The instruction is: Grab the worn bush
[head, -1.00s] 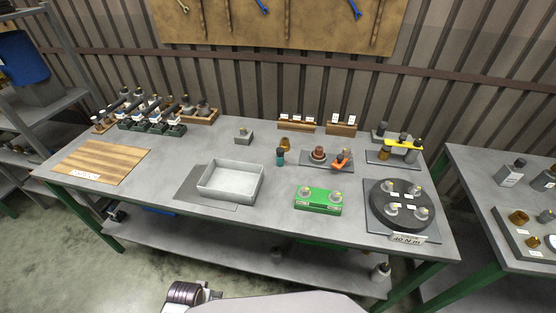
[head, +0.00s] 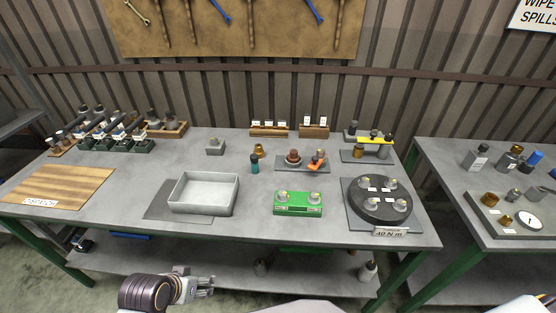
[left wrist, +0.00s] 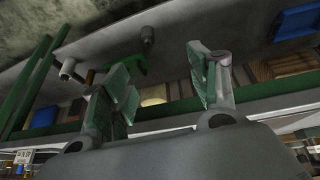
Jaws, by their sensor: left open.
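I cannot tell for sure which part is the worn bush. A brown, stepped round part (head: 293,156) sits on a grey plate (head: 286,167) at the table's middle right, beside an orange tool (head: 316,161). A small brass-coloured bush (head: 259,149) stands just left of that plate. My left gripper (head: 212,284) is low in front of the table's front edge, well away from both parts. In the left wrist view its two fingers (left wrist: 163,88) are spread with nothing between them. My right gripper is not in view.
A grey metal tray (head: 204,208), a green fixture (head: 298,209) and a round black stand (head: 378,216) occupy the table's front half. A teal-and-black bottle-like item (head: 255,163) stands near the brass bush. A second table (head: 440,175) is at the right, with more parts.

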